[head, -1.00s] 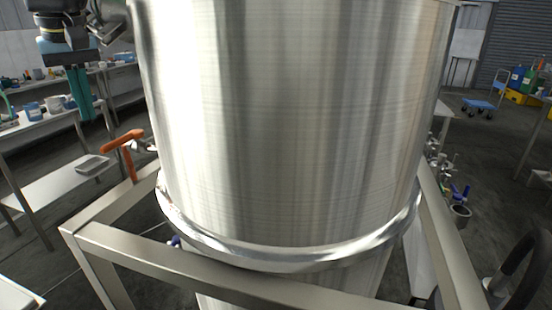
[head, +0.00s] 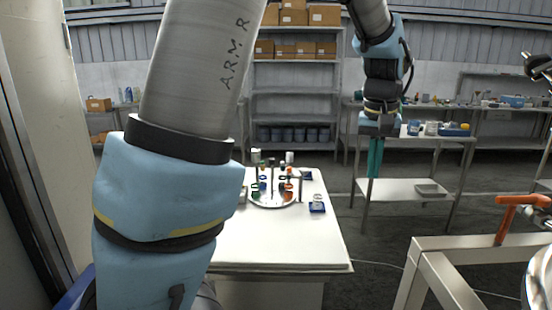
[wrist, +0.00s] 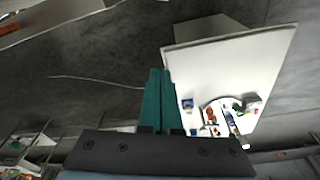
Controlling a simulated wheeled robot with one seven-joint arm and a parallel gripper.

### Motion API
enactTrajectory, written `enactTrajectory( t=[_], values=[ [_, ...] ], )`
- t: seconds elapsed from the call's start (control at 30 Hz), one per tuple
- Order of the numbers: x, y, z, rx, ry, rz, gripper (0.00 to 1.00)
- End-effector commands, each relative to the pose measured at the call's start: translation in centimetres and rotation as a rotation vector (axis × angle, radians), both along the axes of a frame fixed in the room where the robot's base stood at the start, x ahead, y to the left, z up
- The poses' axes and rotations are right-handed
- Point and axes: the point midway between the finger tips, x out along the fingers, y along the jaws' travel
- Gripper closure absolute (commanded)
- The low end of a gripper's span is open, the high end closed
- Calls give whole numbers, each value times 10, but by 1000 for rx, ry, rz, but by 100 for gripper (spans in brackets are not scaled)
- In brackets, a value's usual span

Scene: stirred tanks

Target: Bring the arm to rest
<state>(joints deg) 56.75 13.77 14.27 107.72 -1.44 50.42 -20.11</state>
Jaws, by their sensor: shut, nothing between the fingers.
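My gripper (head: 375,158) hangs at the end of my raised arm, right of centre in the head view. Its teal fingers point down and are together with nothing between them. In the wrist view the shut fingers (wrist: 159,100) show against the dark floor, beside a white table. My arm's large grey and blue links fill the left of the head view and hide part of that table.
The white table (head: 290,250) carries a round tray (head: 270,204) with several small items. Metal shelving (head: 296,105) with boxes and a workbench (head: 400,190) stand behind. A metal frame (head: 432,252) with an orange handle (head: 522,200) is at right.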

Motion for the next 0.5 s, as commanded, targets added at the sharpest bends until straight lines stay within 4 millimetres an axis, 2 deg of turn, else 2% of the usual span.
enactTrajectory(
  t=[0.03, 0.13, 0.23, 0.4, 0.5],
  values=[
    [9, 33, -11, 1, 8, 37, 100],
    [17, 88, -30, 0, 12, 83, 100],
    [16, 141, -49, 0, 15, 130, 100],
    [-4, 222, -79, 3, 15, 206, 100],
    [-23, 259, -93, 7, 14, 241, 100]
  ],
)
